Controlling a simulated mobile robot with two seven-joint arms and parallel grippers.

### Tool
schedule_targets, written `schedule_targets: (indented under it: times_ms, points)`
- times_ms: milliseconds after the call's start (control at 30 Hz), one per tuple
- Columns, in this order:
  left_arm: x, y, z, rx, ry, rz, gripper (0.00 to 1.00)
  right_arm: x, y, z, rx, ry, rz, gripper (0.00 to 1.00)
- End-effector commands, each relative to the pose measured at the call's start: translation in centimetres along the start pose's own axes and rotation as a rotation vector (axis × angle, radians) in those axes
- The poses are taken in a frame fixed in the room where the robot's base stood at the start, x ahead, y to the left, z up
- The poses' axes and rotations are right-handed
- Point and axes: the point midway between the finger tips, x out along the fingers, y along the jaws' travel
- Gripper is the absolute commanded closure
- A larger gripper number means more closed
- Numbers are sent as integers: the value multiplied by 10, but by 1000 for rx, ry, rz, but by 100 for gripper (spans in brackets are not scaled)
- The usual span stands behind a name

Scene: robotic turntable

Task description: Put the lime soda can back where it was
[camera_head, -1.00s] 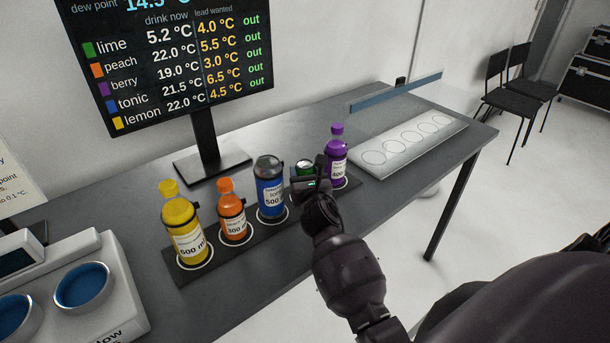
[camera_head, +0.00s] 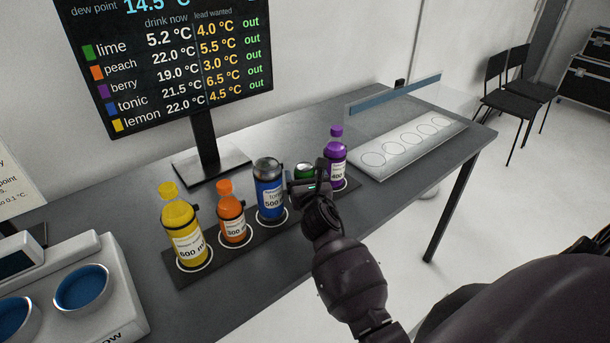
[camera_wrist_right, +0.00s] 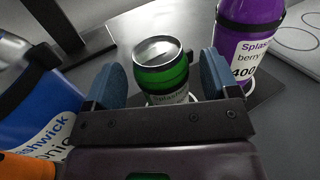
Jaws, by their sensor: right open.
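In the head view the can (camera_head: 304,170) is partly hidden by my right gripper (camera_head: 308,178). In the right wrist view my right gripper (camera_wrist_right: 163,82) is open, with one blue finger pad on each side of the can and a visible gap. The can's base is mostly hidden by the gripper, with a white ring partly showing around it. My left gripper is not in view.
The dark strip (camera_head: 255,246) with white rings also holds the yellow bottle (camera_head: 183,232) and orange bottle (camera_head: 231,213). A monitor (camera_head: 205,150) stands behind. A white tray with empty circles (camera_head: 400,152) lies to the right, under a clear panel. A device with blue wells (camera_head: 115,285) is at left.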

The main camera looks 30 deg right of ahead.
Motion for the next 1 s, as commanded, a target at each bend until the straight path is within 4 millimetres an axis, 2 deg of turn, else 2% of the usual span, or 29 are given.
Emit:
schedule_targets:
  times_ms: [400, 600, 800, 1000]
  points:
    - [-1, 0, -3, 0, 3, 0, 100, -72, -1, -2, 0, 3, -1, 19]
    - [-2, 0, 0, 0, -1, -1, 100, -99, -1, -2, -1, 2, -1, 19]
    - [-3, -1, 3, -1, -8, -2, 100, -111, 0, -1, 0, 1, -1, 19]
    - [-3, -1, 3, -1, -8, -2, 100, -113, 0, -1, 0, 1, -1, 19]
